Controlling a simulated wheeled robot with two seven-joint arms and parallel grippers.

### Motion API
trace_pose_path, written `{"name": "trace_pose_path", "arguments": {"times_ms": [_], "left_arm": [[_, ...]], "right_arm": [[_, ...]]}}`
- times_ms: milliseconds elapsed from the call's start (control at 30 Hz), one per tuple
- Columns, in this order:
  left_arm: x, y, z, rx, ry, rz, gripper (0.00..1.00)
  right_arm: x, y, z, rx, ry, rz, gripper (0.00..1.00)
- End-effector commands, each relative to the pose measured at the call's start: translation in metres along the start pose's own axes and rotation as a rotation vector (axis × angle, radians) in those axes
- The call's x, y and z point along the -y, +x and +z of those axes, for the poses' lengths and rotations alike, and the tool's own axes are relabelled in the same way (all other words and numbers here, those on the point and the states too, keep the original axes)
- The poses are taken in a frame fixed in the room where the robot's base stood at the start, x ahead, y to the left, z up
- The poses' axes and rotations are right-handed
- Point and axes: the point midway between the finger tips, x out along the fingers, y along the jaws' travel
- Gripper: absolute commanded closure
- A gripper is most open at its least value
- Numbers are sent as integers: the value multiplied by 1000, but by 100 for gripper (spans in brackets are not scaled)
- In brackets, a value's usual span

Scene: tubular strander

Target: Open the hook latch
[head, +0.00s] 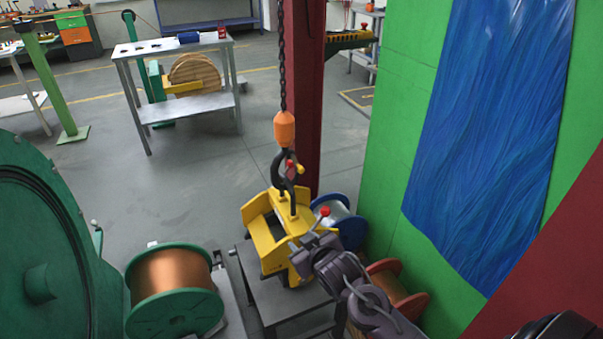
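A black hook (281,165) hangs under an orange hook block (285,130) on a dark chain. A small red part, which looks like the hook latch (290,168), sits in the hook's mouth. Whether the latch is open is too small to tell. The hook is at the top of a yellow lifting frame (256,226). My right gripper (299,256) comes in from the lower right, below the hook and close to the yellow frame's right side. It is apart from the latch. Its finger gap is not clear. My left gripper is not in view.
The yellow frame is over a grey stand (285,303). A copper spool (172,283) with green flanges is to the left, beside a large green machine (40,240). A blue-flanged spool (344,222) and a dark red column (304,90) stand behind. A green wall (395,130) limits the right.

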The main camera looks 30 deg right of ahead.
Motion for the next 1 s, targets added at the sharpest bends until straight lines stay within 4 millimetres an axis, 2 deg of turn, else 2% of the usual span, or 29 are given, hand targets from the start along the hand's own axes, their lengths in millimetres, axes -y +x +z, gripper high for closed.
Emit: {"name": "trace_pose_path", "arguments": {"times_ms": [33, 133, 200, 333, 567, 800, 1000], "left_arm": [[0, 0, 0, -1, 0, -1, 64], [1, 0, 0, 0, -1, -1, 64], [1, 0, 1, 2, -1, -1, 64], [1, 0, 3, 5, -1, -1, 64], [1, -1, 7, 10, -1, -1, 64], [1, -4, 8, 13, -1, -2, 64], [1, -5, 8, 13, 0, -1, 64]], "right_arm": [[-14, 12, -12, -64, -16, 26, 62], [-44, 32, -39, -215, -48, 76, 62], [-65, 42, -58, -317, -74, 108, 62], [-90, 49, -81, -443, -108, 143, 62], [-102, 61, -98, -499, -123, 157, 62], [-106, 94, -116, -495, -121, 158, 62], [-108, 113, -125, -494, -122, 156, 62]]}}
